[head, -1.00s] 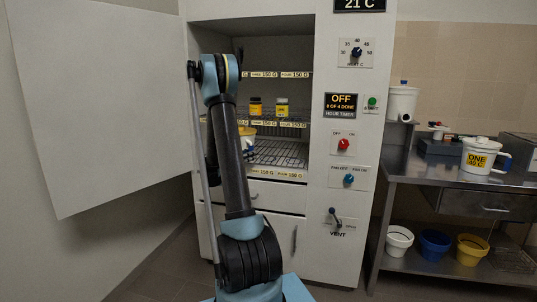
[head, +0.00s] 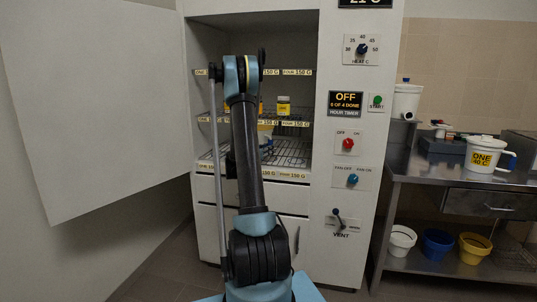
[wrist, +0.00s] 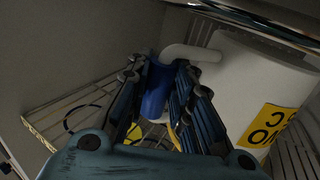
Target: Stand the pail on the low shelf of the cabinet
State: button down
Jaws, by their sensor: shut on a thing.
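The cabinet (head: 355,215) stands open ahead, and its low wire shelf (head: 292,152) shows to the right of my arm. A white pail (head: 265,129) is inside at low-shelf height, mostly hidden behind my arm. In the wrist view the white pail (wrist: 235,75) fills the right side, with a yellow label and a blue grip (wrist: 157,88) on its handle. My gripper (wrist: 170,85) is shut on that blue grip. The pail looks about upright among wire racks; whether its base touches the shelf is hidden.
A yellow jar (head: 283,105) stands on the shelf above. The cabinet door (head: 90,110) is swung open at left. At right, a steel bench (head: 450,180) holds a white pail marked ONE (head: 481,157). Buckets (head: 437,243) stand beneath it.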

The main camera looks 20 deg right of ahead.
jog(key=shift+s+d+f, duration=0.2)
jog(key=shift+d+f, duration=0.4)
jog(key=shift+d, duration=0.05)
jog(key=shift+f, duration=0.1)
jog(key=shift+a, duration=0.35)
jog(key=c, duration=1.4)
grip_release()
jog(key=shift+w+f, duration=0.1)
